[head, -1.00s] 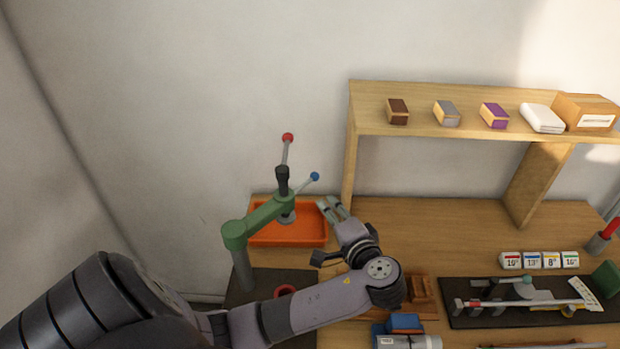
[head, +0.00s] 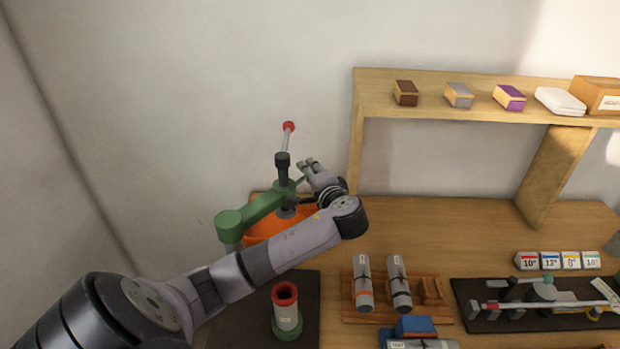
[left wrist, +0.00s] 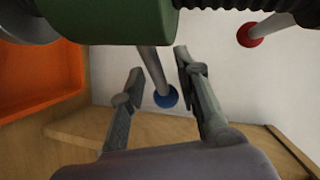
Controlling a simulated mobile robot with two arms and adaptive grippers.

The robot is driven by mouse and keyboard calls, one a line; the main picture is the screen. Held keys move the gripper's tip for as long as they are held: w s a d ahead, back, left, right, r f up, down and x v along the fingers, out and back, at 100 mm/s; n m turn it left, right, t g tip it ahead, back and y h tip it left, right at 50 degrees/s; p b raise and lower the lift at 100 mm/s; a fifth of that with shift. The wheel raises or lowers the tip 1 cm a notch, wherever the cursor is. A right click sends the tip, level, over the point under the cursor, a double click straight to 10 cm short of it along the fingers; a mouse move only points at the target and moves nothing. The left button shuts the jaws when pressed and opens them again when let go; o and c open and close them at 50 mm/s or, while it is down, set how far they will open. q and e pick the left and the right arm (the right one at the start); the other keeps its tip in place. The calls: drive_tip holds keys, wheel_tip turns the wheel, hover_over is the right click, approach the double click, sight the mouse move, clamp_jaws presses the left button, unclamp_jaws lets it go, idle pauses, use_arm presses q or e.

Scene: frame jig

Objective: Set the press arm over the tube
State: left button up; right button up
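The green press arm (head: 258,208) reaches from its pivot at the left toward the back right, with its black press head (head: 282,168) above the orange tray, away from the tube. A red-knobbed lever (head: 288,138) rises from the head. The tube (head: 287,314), grey with a red top ring, stands upright in a green base on the dark mat. My left gripper (head: 306,164) is at the far end of the press arm. In the left wrist view its fingers (left wrist: 160,62) are apart, with the blue-knobbed handle (left wrist: 166,96) between them. My right gripper is not in view.
The orange tray (head: 256,234) lies behind my left forearm. A wooden rack (head: 383,311) with two grey cylinders stands right of the tube. The shelf upright (head: 354,150) is close to the right of my left gripper.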

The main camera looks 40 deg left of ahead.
use_arm(q)
drive_tip(key=shift+c, duration=0.5)
clamp_jaws()
